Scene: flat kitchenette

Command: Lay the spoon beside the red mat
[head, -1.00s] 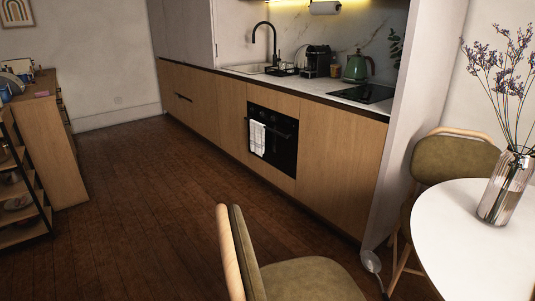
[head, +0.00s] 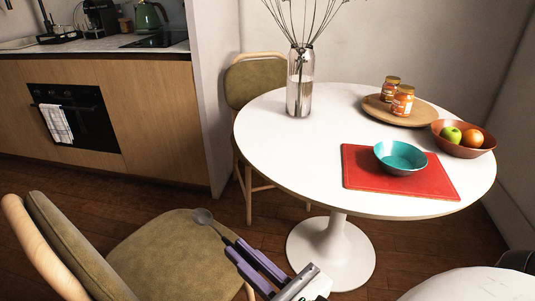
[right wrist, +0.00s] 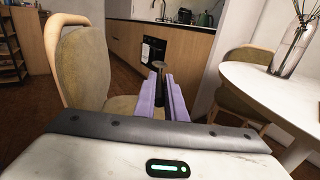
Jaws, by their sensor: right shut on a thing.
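The red mat (head: 375,177) lies on the near side of the round white table (head: 270,130). A teal bowl (head: 400,157) stands on the mat. My right gripper (head: 240,253) has purple fingers and is shut on the grey spoon (head: 203,216). It holds the spoon by the handle, bowl end outward, left of the table and in front of it. In the right wrist view the spoon (right wrist: 160,66) shows between the fingers (right wrist: 161,85); part of its handle is hidden by them. My left gripper is not in view.
A glass vase (head: 299,85), a round wooden board (head: 425,114) with two jars and a brown fruit bowl (head: 464,146) stand on the table. The tabletop left of the mat is clear. A green-seated chair (head: 165,250) is close by the gripper; another chair (head: 255,82) stands behind.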

